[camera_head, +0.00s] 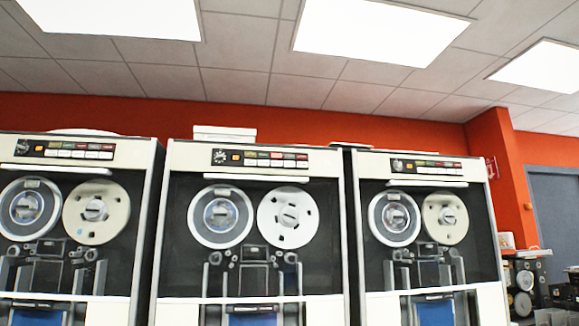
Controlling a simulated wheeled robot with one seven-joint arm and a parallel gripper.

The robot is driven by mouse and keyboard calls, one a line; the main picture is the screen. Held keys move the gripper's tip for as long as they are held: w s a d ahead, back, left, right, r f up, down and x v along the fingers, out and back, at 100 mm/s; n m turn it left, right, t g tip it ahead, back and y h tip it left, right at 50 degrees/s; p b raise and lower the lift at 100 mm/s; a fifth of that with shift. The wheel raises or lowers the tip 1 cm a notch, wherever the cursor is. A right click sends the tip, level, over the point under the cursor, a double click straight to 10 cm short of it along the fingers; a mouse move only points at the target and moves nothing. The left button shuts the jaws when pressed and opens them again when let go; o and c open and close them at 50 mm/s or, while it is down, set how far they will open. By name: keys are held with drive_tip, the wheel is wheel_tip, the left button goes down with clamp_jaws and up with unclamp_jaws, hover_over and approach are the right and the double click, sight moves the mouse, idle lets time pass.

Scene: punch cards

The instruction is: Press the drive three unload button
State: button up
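Three tape drives stand in a row: a left drive (140,225), a middle drive (175,225) and a right drive (355,225). Each has a dark control panel near its top, with a knob, an orange indicator and a row of small buttons: the left panel (65,150), the middle panel (260,158) and the right panel (427,166). The labels are too small to read, so I cannot tell which button is unload or which drive is number three. My gripper is not in view.
Each drive holds two reels behind its front. A white box (224,133) lies on top of the middle drive. At far right are an orange pillar (501,180), a grey door (556,215) and dark equipment (525,285). The floor is out of view.

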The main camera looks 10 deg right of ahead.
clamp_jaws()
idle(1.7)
